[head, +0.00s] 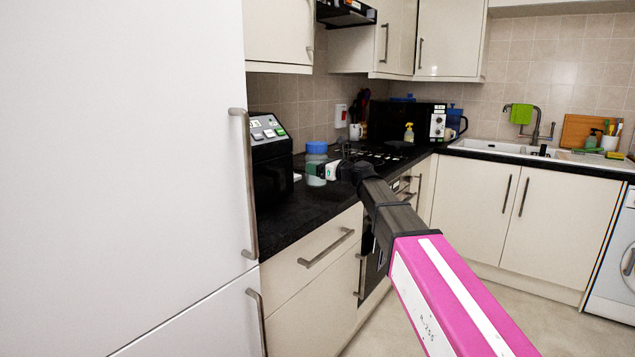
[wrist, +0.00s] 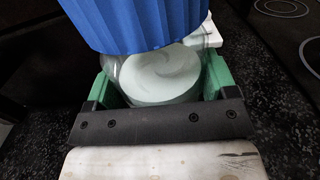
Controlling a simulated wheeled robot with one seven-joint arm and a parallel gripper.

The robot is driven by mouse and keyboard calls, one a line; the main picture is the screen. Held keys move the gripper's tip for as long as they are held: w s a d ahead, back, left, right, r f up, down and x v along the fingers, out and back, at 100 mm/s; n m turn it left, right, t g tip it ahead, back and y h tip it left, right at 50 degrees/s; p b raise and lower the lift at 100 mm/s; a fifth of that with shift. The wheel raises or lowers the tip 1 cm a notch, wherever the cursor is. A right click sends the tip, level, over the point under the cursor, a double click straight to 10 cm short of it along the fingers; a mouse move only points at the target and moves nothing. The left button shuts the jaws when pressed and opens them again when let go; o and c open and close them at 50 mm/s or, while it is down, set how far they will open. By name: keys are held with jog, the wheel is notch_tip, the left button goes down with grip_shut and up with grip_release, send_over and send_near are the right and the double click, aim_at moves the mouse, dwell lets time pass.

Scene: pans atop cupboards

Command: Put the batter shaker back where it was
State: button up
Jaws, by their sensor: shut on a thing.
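The batter shaker (head: 316,150) has a blue lid and a clear body. It is upright, over the black counter (head: 300,213) between the black appliance and the hob. In the wrist view the ribbed blue lid (wrist: 140,22) fills the top, and the clear body (wrist: 160,76) with pale contents shows below it. My gripper (head: 318,172) is shut on the shaker's body, with a green finger on each side; it also shows in the wrist view (wrist: 160,85). I cannot tell whether the shaker's base touches the counter, as its lower edge is hidden.
A black appliance (head: 270,155) with a button panel stands left of the shaker. A small white item (wrist: 205,34) lies behind it. The front counter strip is clear.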

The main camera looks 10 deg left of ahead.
jog(key=shift+f, duration=2.25)
jog(key=shift+f, duration=0.15)
jog(key=o, duration=1.1)
jog(key=shift+s+d, duration=0.1)
jog(key=shift+d, duration=0.1)
jog(key=v, duration=1.1)
jog(key=shift+d, duration=0.35)
